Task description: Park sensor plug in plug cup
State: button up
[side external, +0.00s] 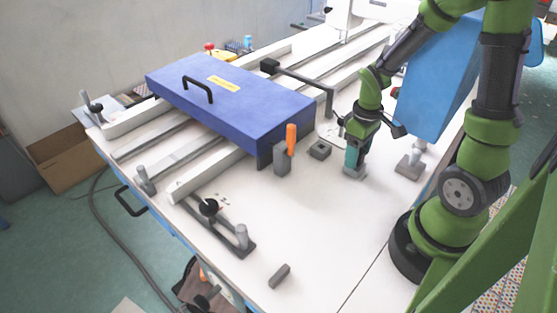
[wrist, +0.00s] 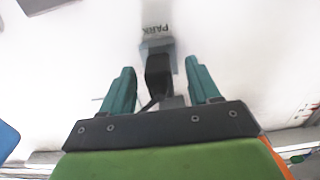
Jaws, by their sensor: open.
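My gripper (wrist: 160,90) is open in the wrist view, with one teal finger on each side of a black plug (wrist: 158,76). Clear gaps show between the plug and both fingers. The plug stands at a grey cup (wrist: 158,46) beside a "PARK" label (wrist: 157,29). A thin dark cable runs from the plug toward the lower left. In the side view my gripper (side external: 354,156) points down just above the small grey cup (side external: 354,173) on the white table. The fingers hide the plug there. How deep the plug sits in the cup cannot be told.
A dark square block (side external: 320,150) stands close to the left of my gripper. An orange-handled tool (side external: 291,140) stands in a grey holder (side external: 282,162). A large blue cover (side external: 230,100) lies behind. A grey fixture (side external: 410,168) is to the right. The front table is mostly clear.

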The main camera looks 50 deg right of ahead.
notch_tip(320, 180, up, 17)
dwell(0.4)
jog(key=a+r+m+t+y, duration=0.1)
jog(key=a+m+t, duration=0.1)
jog(key=a, duration=0.5)
jog(key=s+a+r+m+t+y, duration=0.1)
jog(key=a+r+m+t, duration=0.1)
jog(key=a+t, duration=0.3)
jog(key=shift+s+a+r, duration=0.2)
jog(key=shift+a+r, duration=0.05)
jog(key=shift+a, duration=0.65)
